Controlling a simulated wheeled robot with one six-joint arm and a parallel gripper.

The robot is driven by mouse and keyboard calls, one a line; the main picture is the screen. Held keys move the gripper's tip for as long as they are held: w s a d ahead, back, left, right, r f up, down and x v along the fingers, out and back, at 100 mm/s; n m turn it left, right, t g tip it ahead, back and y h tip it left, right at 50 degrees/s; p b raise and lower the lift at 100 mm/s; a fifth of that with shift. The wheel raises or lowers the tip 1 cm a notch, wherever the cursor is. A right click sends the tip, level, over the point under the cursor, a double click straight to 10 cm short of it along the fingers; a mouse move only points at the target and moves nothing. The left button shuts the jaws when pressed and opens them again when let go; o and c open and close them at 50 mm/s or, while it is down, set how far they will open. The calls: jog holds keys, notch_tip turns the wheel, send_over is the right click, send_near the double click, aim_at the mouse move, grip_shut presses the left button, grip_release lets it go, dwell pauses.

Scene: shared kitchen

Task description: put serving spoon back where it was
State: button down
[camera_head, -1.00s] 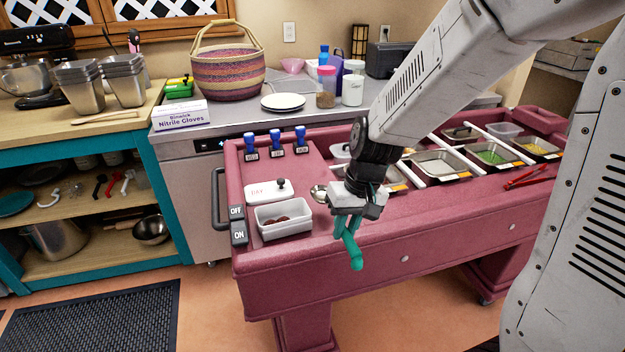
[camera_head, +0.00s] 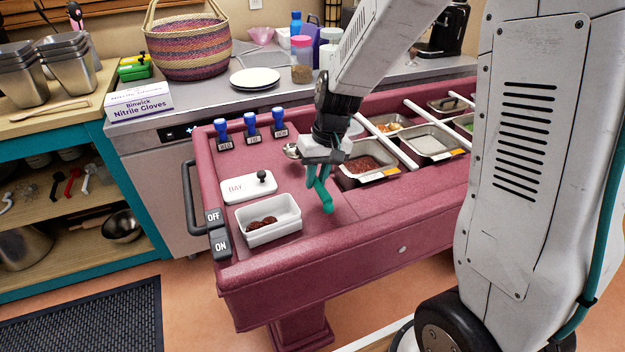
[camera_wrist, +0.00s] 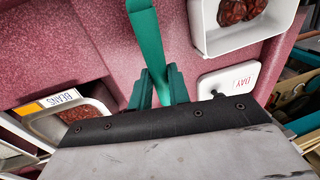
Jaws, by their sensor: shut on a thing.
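The serving spoon has a teal handle (camera_head: 327,199) and a silver bowl (camera_head: 291,151). My gripper (camera_head: 317,178) is shut on its handle above the maroon counter. The handle end points down toward the counter's front, and the bowl shows behind and left of the gripper. In the wrist view the handle (camera_wrist: 146,32) runs up from between the teal fingers of my gripper (camera_wrist: 157,92); the bowl is hidden there. A metal pan labelled BEANS (camera_wrist: 93,106) is set in the counter on one side. I cannot tell the exact gap between spoon and counter.
A white container with dark red pieces (camera_head: 270,235) and a white lid marked DAY (camera_head: 246,187) sit left of my gripper. Blue-handled stamps (camera_head: 250,127) stand behind them. Food pans (camera_head: 432,142) fill the right side. Bare maroon surface (camera_head: 330,235) lies in front.

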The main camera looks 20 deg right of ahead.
aim_at(315, 198)
jog(key=shift+w+f, duration=0.3)
jog(key=shift+f, duration=0.6)
jog(key=shift+w+f, duration=0.3)
jog(key=shift+f, duration=0.6)
jog(key=shift+f, duration=0.1)
jog(key=c, duration=1.3)
grip_release()
notch_tip(315, 198, up, 12)
jog(key=d, duration=0.3)
jog(key=s+r, duration=0.3)
jog(key=s, duration=0.5)
jog(key=s+r+h, duration=0.1)
jog(key=s+r, duration=0.2)
jog(key=s, duration=0.6)
jog(key=s+r+h, duration=0.1)
jog(key=s+r, duration=0.2)
jog(key=s, duration=0.5)
jog(key=shift+s+t, duration=0.25)
jog(key=shift+t, duration=0.15)
